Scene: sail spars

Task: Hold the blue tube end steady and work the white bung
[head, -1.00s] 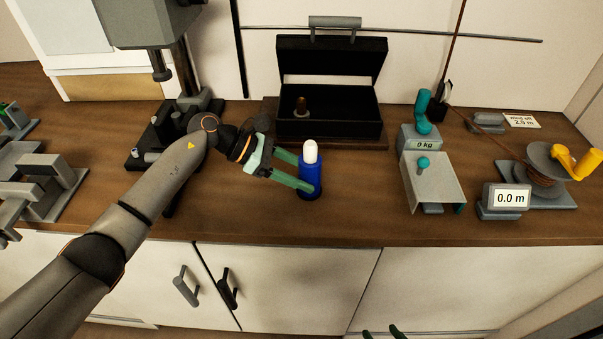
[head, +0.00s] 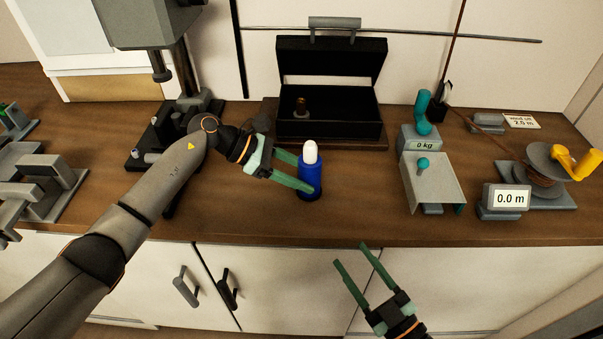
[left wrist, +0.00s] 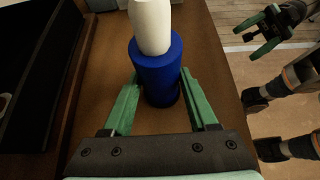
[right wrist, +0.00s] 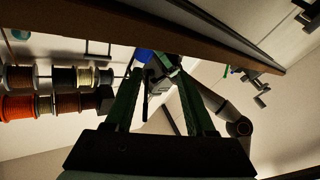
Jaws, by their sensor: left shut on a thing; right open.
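The blue tube end (head: 310,180) stands upright on the wooden bench. The white bung (head: 311,152) sits in its top and sticks up above the blue rim. My left gripper (head: 309,177) is shut on the blue tube, with one green finger on each side of it. In the left wrist view the blue tube (left wrist: 158,77) stands between the fingers, with the white bung (left wrist: 151,24) above it. My right gripper (head: 351,254) is open and empty, in front of the bench edge and below the tube. In the right wrist view a bit of blue (right wrist: 145,56) shows beyond the fingers.
An open black case (head: 330,128) stands behind the tube. To the right are a scale (head: 420,145) reading 0 kg, a grey bracket (head: 440,180), a 0.0 m display (head: 508,198) and a reel with a yellow crank (head: 577,162). Bench between tube and bracket is clear.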

